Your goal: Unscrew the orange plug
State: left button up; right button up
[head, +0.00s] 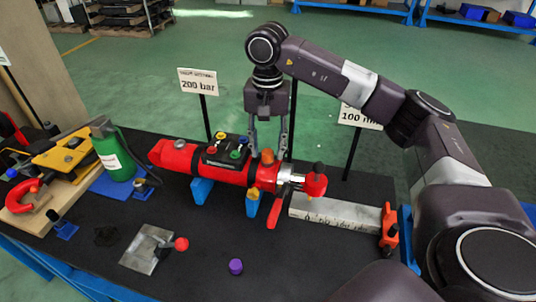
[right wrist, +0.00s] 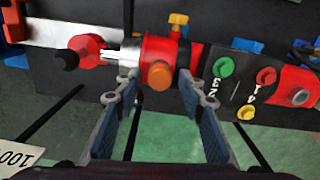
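The orange plug (head: 267,156) sits on the red cylinder (head: 232,170) near its right end. In the right wrist view the orange plug (right wrist: 159,76) faces the camera on a red collar, between the fingers. My right gripper (head: 268,147) points down with one finger on each side of the plug. In the right wrist view its fingers (right wrist: 158,95) are spread, with a visible gap to the plug on both sides. Nothing is held. My left gripper is not in view.
The cylinder rests on blue supports (head: 202,190). A panel of coloured buttons (head: 226,151) is on its top, and a red knob (head: 314,182) is to the right. Signs reading 200 bar (head: 198,82) and 100 (head: 359,116) stand behind. A purple cap (head: 235,266) lies in front on the black mat.

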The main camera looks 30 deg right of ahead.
jog(key=m, duration=0.4)
jog(key=m+p, duration=0.1)
jog(key=m, duration=0.2)
jog(key=shift+m, duration=0.3)
jog(key=m, duration=0.4)
jog(key=shift+m, duration=0.3)
jog(key=m, duration=0.3)
jog(key=shift+m+p, duration=0.4)
grip_shut()
jog(key=shift+r, duration=0.15)
